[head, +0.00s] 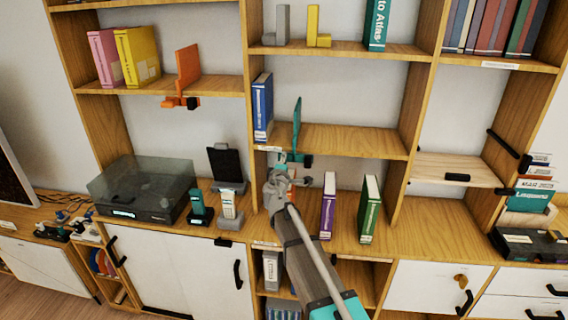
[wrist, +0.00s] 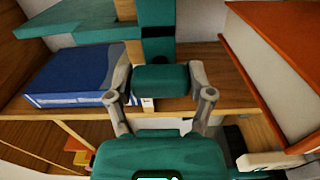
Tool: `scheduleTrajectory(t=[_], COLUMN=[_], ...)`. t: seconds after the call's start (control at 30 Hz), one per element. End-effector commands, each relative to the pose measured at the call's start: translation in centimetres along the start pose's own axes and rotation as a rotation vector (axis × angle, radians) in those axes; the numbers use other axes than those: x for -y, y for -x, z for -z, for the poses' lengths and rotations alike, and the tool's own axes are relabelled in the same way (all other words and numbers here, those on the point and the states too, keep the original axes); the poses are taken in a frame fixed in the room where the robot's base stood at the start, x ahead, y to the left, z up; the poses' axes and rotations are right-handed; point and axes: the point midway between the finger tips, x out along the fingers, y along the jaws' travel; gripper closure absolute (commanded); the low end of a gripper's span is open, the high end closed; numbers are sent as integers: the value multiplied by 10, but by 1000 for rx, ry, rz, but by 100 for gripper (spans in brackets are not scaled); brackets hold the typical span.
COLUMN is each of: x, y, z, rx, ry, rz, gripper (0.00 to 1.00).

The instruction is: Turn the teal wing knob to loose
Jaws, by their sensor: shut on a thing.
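The teal wing knob (wrist: 160,80) is a short block in the middle of the wrist view. It sits at the front edge of the shelf, below the upright teal bookend plate (head: 297,118) in the head view. My gripper (wrist: 160,88) has one finger on each side of the knob and is shut on it. In the head view my gripper (head: 283,172) covers most of the knob. A dark clamp part (head: 307,162) shows just to its right. The knob's turning angle and any marking are not readable.
A blue book (head: 263,106) stands left of the bookend; it also shows in the wrist view (wrist: 75,75). Below stand a purple book (head: 328,205) and a green book (head: 369,209).

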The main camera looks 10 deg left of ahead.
Motion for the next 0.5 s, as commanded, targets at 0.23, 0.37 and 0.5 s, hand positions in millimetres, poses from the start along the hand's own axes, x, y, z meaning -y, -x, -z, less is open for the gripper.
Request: scheduleTrajectory(t=[0.23,0.37,0.5], x=[0,0,0], y=[0,0,0], z=[0,0,0], rx=[0,0,0], ry=[-3,-2,-1], rz=[1,1,0], gripper=[17,0,0])
